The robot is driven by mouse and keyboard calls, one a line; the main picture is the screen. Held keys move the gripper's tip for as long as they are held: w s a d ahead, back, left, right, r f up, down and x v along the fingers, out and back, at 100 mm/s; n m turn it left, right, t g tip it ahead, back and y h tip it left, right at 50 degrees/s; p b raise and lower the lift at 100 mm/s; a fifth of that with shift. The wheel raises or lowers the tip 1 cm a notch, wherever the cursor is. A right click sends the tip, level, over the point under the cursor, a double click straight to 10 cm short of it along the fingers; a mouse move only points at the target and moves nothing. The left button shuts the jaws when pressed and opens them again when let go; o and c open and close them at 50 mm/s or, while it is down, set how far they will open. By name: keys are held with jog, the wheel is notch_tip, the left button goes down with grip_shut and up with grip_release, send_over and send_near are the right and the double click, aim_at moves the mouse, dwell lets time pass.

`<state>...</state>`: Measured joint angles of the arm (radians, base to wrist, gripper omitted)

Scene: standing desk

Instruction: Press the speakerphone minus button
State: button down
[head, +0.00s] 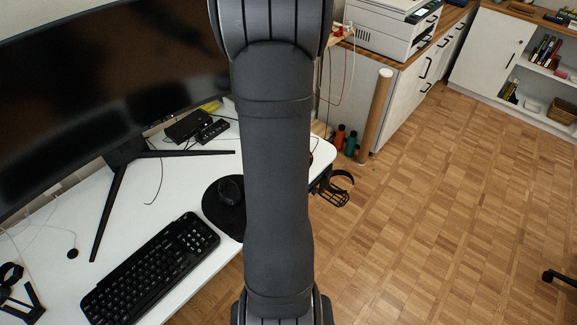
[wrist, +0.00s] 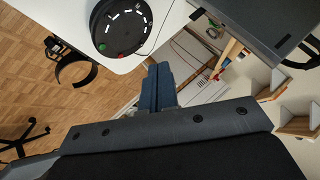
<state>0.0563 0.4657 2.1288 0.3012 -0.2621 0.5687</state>
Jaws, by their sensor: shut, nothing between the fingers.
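The speakerphone (wrist: 122,27) is a round black disc on the white desk at the top of the wrist view. It has a ring of white light dashes, a green button (wrist: 102,46) and a red button (wrist: 137,32). I cannot make out which spot is the minus button. My gripper (wrist: 159,68) is shut and empty, its fingertips below and to the right of the speakerphone in that view and apart from it in the picture. In the head view my arm covers the middle, and neither the gripper nor the speakerphone can be seen.
The white desk (head: 75,215) carries a black keyboard (head: 150,270), a mouse (head: 230,190) on a round pad and a large monitor (head: 110,80). A thin cable runs beside the speakerphone. A headphone holder (wrist: 75,65) hangs at the desk edge. A printer (head: 390,25) stands behind.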

jog(key=shift+f, duration=4.3)
jog(key=shift+f, duration=0.1)
jog(key=shift+f, duration=0.3)
jog(key=shift+f, duration=0.3)
jog(key=shift+r, duration=0.75)
jog(key=shift+r, duration=2.45)
